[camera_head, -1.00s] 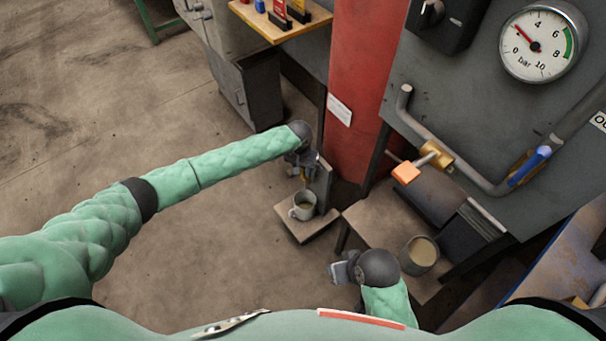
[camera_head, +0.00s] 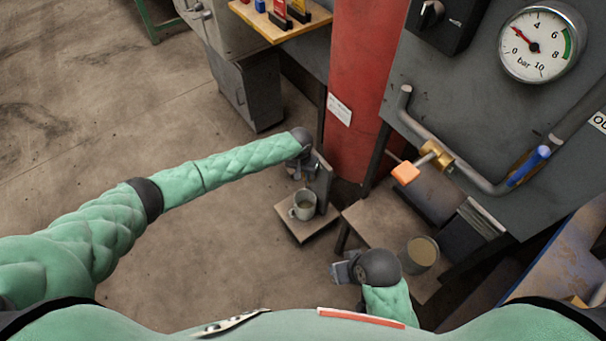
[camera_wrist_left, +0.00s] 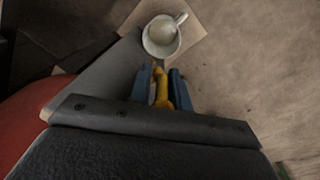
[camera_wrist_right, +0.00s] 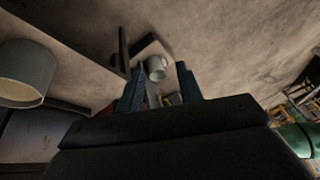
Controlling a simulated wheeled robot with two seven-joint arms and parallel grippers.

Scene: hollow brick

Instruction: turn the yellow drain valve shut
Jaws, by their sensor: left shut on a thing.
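My left gripper (camera_head: 304,170) is beside the red column, above a mug. In the left wrist view its blue fingers (camera_wrist_left: 161,88) are shut on the yellow drain valve (camera_wrist_left: 162,94), which stands between them. In the head view the valve is hidden by the gripper. The pale mug (camera_head: 296,213) stands upright on a small board under the valve; it also shows in the left wrist view (camera_wrist_left: 148,46). My right gripper (camera_head: 343,271) is low at the front, its fingers apart and empty in the right wrist view (camera_wrist_right: 160,85).
The red column (camera_head: 358,90) stands close to the left gripper. A low table (camera_head: 372,220) holds a second cup (camera_head: 419,254) near my right gripper. A pipe with an orange handle (camera_head: 404,173) and a blue lever (camera_head: 530,165) runs across the grey panel.

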